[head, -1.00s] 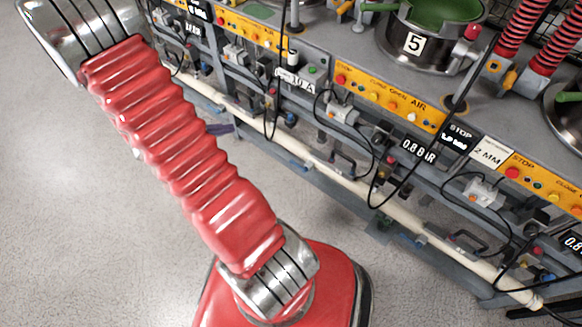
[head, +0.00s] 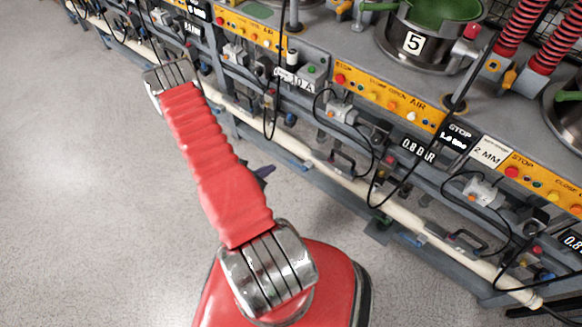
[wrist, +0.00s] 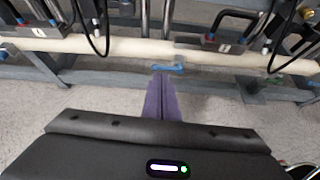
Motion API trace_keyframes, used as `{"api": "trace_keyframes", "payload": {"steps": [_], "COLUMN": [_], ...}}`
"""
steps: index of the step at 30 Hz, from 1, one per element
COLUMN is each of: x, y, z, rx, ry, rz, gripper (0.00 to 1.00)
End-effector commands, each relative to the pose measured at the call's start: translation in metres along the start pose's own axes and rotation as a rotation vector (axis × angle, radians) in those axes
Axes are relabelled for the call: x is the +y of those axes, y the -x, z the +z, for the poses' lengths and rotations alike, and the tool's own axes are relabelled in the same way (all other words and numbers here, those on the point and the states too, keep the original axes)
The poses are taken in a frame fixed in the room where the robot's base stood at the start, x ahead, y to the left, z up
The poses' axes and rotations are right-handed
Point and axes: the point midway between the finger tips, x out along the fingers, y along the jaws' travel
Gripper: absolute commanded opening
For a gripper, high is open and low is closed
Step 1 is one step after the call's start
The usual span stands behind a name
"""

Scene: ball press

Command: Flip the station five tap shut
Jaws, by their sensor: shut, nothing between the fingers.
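Station five is the steel pot (head: 455,45) with a "5" label and green inside, on the bench at upper right in the head view. A cream pipe (wrist: 110,46) runs low along the bench front. A small blue handle-like piece (wrist: 168,68) sits at the pipe in the wrist view, just beyond my fingertips; I cannot tell if it is station five's tap. My gripper (wrist: 161,78) has purple fingers, shut and empty, pointing at the pipe. In the head view, it (head: 265,171) is mostly hidden behind my arm.
Grey frame rails, black hanging cables (head: 375,150) and valve blocks (head: 341,112) crowd the bench front above the pipe. An orange button panel (head: 385,94) runs along the bench edge. The grey floor (head: 90,200) at left is clear.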

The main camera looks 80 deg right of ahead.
Motion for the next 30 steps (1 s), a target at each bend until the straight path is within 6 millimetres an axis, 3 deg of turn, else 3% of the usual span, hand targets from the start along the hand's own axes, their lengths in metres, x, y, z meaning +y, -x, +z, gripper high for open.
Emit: {"api": "trace_keyframes", "payload": {"steps": [3, 7, 20, 30], "x": [-0.014, -0.019, -0.019, -0.019], "y": [-0.011, -0.015, -0.018, -0.053], "z": [-0.019, -0.027, -0.028, -0.029], "rx": [0.02, 0.029, 0.029, 0.029], "ry": [0.038, 0.054, 0.054, 0.052], "rz": [0.005, 0.011, 0.012, 0.01], "gripper": [0.0, 0.0, 0.0, 0.0]}}
